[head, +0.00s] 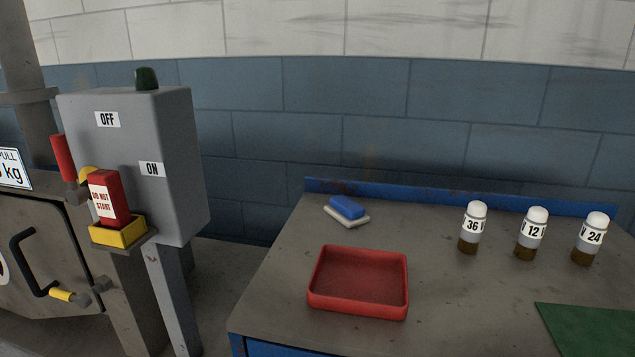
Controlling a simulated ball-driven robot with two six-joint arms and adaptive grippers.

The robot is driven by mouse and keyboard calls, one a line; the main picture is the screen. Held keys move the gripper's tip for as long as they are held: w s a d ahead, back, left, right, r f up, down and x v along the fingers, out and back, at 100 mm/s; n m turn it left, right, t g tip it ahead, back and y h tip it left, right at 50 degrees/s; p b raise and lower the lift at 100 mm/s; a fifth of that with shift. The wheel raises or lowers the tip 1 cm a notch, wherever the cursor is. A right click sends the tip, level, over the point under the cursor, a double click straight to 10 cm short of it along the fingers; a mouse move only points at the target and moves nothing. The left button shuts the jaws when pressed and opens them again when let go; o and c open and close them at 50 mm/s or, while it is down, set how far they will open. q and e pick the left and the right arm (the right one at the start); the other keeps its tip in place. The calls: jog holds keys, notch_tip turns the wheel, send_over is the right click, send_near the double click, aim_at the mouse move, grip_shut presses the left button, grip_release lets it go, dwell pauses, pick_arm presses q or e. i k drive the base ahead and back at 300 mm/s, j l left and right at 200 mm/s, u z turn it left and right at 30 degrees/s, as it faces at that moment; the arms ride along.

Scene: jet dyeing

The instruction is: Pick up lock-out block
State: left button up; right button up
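The lock-out block (107,198) is a red block with a white "DO NOT START" label. It stands upright in a yellow holder (119,233) on the front of the grey switch box (178,160) at the left. A lever with a red handle (63,158) is beside the block, on the box's left side near the OFF label. Neither of my grippers shows in the head view.
A metal table at the right bears an empty-looking red tray (358,309), a blue-and-white sponge-like block (347,208), three labelled bottles (473,228) and a green mat (590,330). A machine door (40,235) with a black handle is at far left.

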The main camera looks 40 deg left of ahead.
aim_at(107, 190)
jog(key=u, duration=2.25)
